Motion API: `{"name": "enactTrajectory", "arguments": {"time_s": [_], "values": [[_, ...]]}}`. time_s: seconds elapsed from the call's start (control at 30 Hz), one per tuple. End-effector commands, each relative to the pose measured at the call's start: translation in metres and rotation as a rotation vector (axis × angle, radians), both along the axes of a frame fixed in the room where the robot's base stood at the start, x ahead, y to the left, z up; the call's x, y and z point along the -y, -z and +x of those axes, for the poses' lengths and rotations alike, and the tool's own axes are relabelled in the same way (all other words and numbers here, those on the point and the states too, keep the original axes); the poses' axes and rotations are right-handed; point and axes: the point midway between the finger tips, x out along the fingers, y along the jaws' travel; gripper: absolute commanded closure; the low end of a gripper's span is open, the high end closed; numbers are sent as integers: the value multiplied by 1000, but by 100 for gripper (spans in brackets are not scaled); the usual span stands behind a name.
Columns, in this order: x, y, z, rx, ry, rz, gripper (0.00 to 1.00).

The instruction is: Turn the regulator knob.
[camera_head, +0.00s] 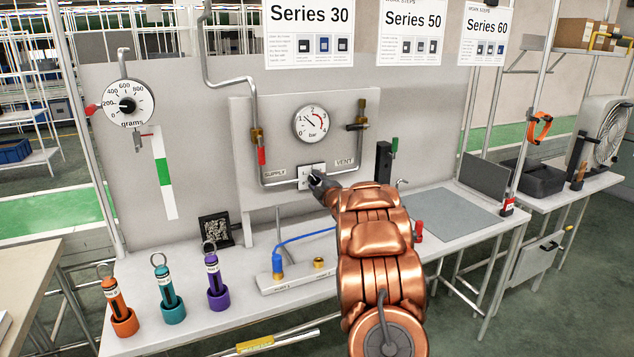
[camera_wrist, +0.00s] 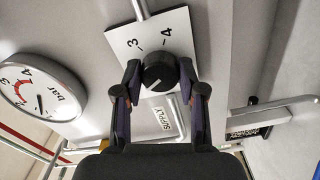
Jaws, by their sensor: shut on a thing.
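The regulator knob (camera_wrist: 160,75) is black and round with a white pointer mark. It sits on a white plate (camera_wrist: 128,40) marked with numbers, of which 3 and 4 show in the wrist view. My gripper (camera_wrist: 160,82) has a finger on each side of the knob and is shut on it. In the head view the white plate (camera_head: 305,170) is on the panel below the gauge, and my gripper (camera_head: 318,182) reaches it from the lower right. The knob is mostly hidden there by my gripper. The pressure gauge (camera_head: 311,123) reads in bar, with a red arc.
Pipes run to SUPPLY (camera_head: 275,174) on the left and VENT (camera_head: 344,162) on the right, with a red-handled valve (camera_head: 261,152) on the supply side. Below, a bench (camera_head: 190,318) holds orange, teal and purple tools in cups and a blue hose (camera_head: 300,238).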

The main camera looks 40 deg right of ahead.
Motion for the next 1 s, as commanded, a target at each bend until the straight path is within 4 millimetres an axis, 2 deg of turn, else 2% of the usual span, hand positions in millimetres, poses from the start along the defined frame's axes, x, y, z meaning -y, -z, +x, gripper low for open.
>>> {"name": "enactTrajectory", "arguments": {"time_s": [0.37, 0.4, 0.6, 1.0], "values": [[0, 3, -1, -3, 1, 6, 95], [0, 3, -1, -3, 1, 6, 57], [0, 2, 0, -2, 0, 5, 36], [-1, 1, -3, 0, 1, 4, 35]]}}
